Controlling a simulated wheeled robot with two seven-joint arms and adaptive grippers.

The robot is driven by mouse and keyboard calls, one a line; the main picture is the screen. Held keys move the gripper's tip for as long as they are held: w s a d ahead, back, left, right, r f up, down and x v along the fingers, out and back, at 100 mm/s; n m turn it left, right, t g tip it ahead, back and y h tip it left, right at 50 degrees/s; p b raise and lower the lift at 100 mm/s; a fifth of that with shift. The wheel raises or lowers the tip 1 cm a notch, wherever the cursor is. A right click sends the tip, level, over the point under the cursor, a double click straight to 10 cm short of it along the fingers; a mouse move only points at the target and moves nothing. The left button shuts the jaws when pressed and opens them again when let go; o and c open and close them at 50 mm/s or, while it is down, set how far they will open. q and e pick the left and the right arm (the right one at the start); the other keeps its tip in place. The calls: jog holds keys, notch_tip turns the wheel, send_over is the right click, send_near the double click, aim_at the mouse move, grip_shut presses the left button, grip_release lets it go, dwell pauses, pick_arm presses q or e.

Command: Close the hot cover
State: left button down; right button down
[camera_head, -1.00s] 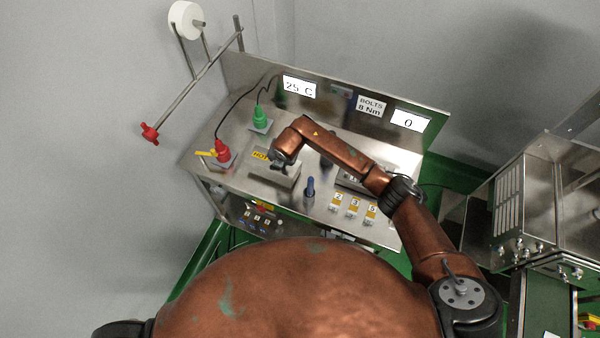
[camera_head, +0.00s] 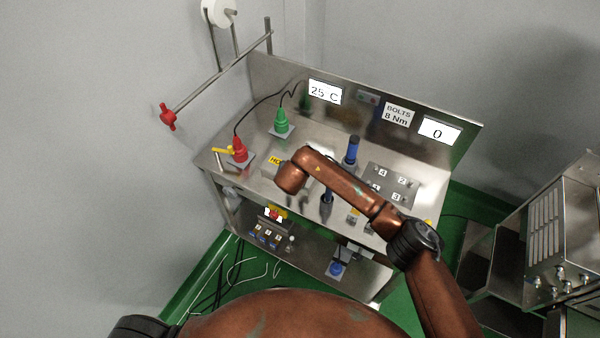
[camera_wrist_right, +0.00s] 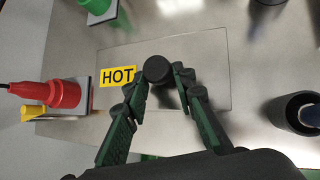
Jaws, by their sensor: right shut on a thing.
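The hot cover (camera_wrist_right: 215,62) is a flat metal plate with a yellow HOT label (camera_wrist_right: 118,76) and a round dark knob (camera_wrist_right: 157,69). In the right wrist view it lies against the steel worktop, with its outline looking level with it. My right gripper (camera_wrist_right: 159,80) is shut on the knob, one finger on each side. In the head view the yellow label (camera_head: 275,161) shows left of my right wrist, which hides most of the cover and the fingers. My left gripper is in neither view.
A red plug (camera_head: 239,152) stands left of the cover and a green plug (camera_head: 281,122) behind it. A blue-handled tool (camera_head: 352,150) and a numbered bolt plate (camera_head: 390,184) are to the right. A back panel (camera_head: 290,80) carries displays.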

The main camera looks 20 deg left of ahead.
jog(key=shift+s+f, duration=0.35)
jog(key=shift+f, duration=0.35)
jog(key=c, duration=1.9)
grip_release()
jog(key=shift+o, duration=1.4)
jog(key=shift+a+r, duration=0.1)
jog(key=shift+s+r, duration=0.2)
jog(key=w+v, duration=0.1)
jog(key=v, duration=1)
jog(key=shift+s+d+r, duration=0.15)
jog(key=shift+d+r, duration=0.1)
jog(key=shift+r, duration=0.3)
